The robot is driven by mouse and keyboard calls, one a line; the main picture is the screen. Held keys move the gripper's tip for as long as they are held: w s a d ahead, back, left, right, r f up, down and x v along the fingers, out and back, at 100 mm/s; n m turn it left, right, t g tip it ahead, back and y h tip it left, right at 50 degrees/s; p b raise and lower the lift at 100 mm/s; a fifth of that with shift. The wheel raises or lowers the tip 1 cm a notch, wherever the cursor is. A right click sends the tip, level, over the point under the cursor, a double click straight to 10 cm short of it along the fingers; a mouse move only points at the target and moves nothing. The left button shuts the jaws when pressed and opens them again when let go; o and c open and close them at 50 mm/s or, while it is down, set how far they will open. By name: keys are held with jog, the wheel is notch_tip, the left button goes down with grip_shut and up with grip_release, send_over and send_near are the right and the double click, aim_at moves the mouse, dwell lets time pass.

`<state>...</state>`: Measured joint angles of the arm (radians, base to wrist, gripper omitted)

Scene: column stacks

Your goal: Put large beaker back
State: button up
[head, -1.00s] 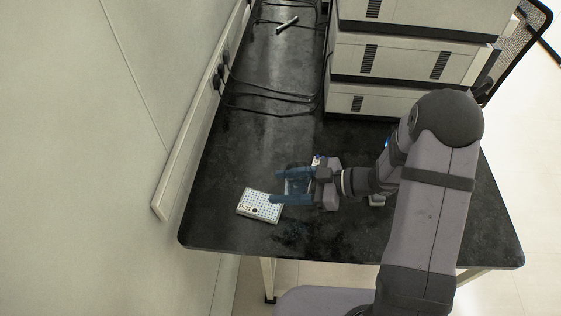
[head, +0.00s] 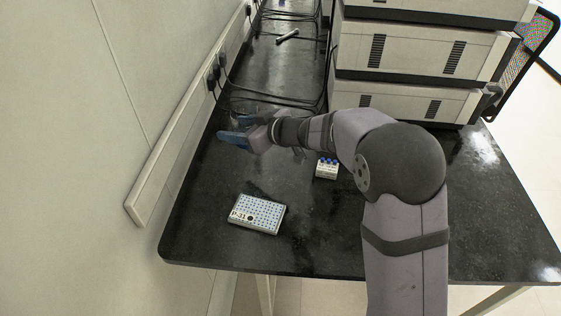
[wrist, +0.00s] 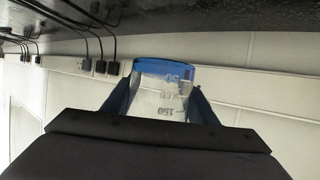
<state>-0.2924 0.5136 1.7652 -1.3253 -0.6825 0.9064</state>
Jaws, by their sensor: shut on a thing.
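The large beaker (wrist: 160,92) is clear with a blue band at its far end and grey volume marks, one reading 150. It shows between the two blue fingers of my gripper (wrist: 155,100) in the wrist view, and my gripper is shut on it. In the head view my gripper (head: 236,130) is over the left side of the black bench, near the wall. The beaker is hard to make out there, and I cannot tell whether it touches the bench.
A white tip rack (head: 257,214) marked P-31 lies at the bench's front left. A small white block with blue tops (head: 327,168) stands right of centre. Stacked instruments (head: 410,105) fill the back right. Black cables (head: 245,95) run along the wall. The front middle is clear.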

jog(key=w+d+r+m+t+h, duration=0.3)
jog(key=w+d+m+t, duration=0.1)
jog(key=w, duration=0.3)
jog(key=m+t+h, duration=0.1)
jog(key=m+h, duration=0.3)
send_over(277, 148)
jog(key=shift+f, duration=2.25)
jog(key=shift+w+f, duration=0.1)
jog(key=shift+f, duration=4.9)
jog(key=shift+f, duration=0.2)
jog(key=o, duration=1.2)
jog(key=shift+r, duration=0.1)
